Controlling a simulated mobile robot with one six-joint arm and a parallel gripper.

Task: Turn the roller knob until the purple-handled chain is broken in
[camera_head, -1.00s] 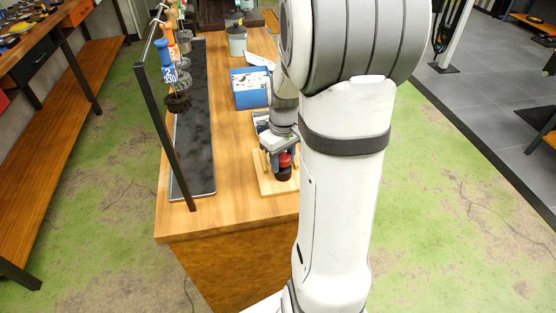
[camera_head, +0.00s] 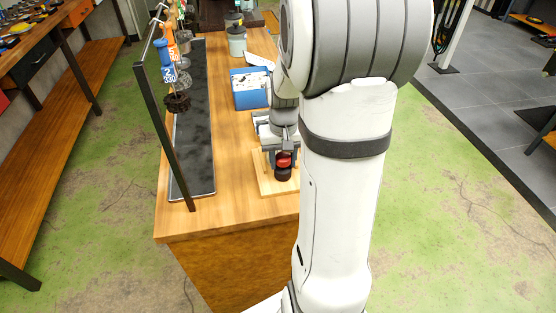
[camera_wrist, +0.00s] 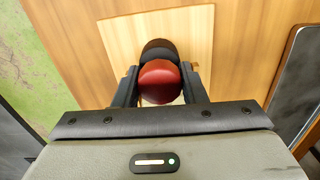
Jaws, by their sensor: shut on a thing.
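The roller knob (camera_wrist: 160,84) is a rounded red piece with a dark part behind it. In the head view the red knob (camera_head: 284,160) shows at the front of a light wooden board. My gripper (camera_wrist: 160,92) is shut on the knob, with one dark finger on each side of it. In the head view my gripper (camera_head: 280,150) is at the board, partly hidden by my arm. Several hanging chains with coloured handles (camera_head: 172,72) are on a rack at the left of the bench. I cannot make out a purple handle or a chain at the roller.
The light wooden board (camera_wrist: 118,40) lies on the wooden bench (camera_head: 235,215). A dark mat (camera_head: 195,150) runs along the bench's left side under the rack's black post (camera_head: 168,130). A blue-and-white box (camera_head: 250,90) and a grey pot (camera_head: 237,42) stand farther back.

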